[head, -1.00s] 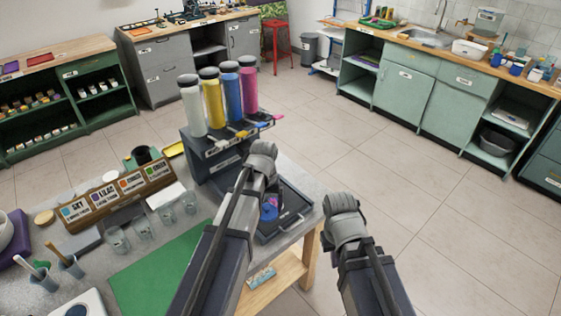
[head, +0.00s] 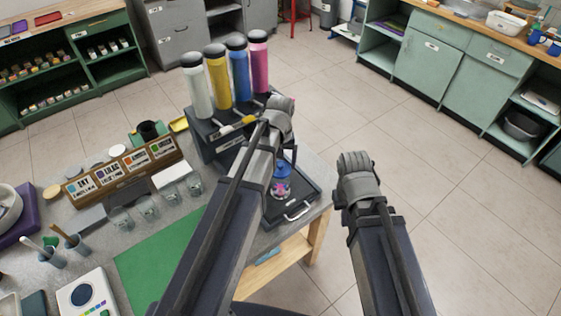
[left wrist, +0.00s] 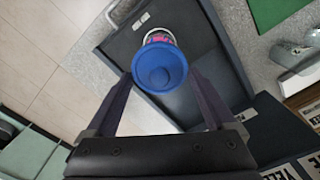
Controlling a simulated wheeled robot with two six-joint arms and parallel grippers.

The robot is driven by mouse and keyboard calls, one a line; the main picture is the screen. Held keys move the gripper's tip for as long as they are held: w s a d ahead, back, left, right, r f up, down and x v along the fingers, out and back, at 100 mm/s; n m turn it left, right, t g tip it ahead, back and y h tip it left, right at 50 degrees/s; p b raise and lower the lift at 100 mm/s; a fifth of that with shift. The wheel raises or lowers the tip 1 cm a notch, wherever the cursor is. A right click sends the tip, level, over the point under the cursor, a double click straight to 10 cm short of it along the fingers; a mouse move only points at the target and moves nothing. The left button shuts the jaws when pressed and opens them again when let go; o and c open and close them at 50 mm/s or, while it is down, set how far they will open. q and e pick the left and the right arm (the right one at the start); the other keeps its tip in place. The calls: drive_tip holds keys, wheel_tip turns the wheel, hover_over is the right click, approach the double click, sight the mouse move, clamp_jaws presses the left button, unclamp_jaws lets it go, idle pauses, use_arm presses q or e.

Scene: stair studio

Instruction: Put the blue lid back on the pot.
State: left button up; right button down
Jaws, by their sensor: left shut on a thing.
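The blue lid (left wrist: 158,68) is between the fingertips of my left gripper (left wrist: 160,76) in the left wrist view, with a finger on each side. In the head view the lid (head: 285,163) shows just below the left gripper (head: 283,150), partly covered by it. The small pot (head: 281,190), white with pink marks, stands on the dark tray (head: 305,193) below the lid. In the wrist view the lid covers most of the pot (left wrist: 160,37). I cannot tell how large the gap between them is. My right gripper (head: 356,162) is over the floor beside the table; its fingers are hidden.
A dark dispenser rack (head: 203,143) with white, yellow, blue and pink bottles stands behind the tray. A label stand (head: 125,170), glass cups (head: 170,193) and a green mat (head: 160,245) lie left. The floor right of the table is clear.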

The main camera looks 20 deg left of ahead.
use_arm(q)
drive_tip(key=shift+f+b, duration=2.45)
drive_tip(key=shift+f, duration=0.25)
drive_tip(key=shift+f, duration=0.15)
drive_tip(key=o, duration=1)
drive_tip(key=shift+r+p, duration=3.45)
drive_tip(key=shift+r, duration=0.15)
drive_tip(key=shift+f, duration=0.1)
drive_tip(key=shift+c, duration=0.4)
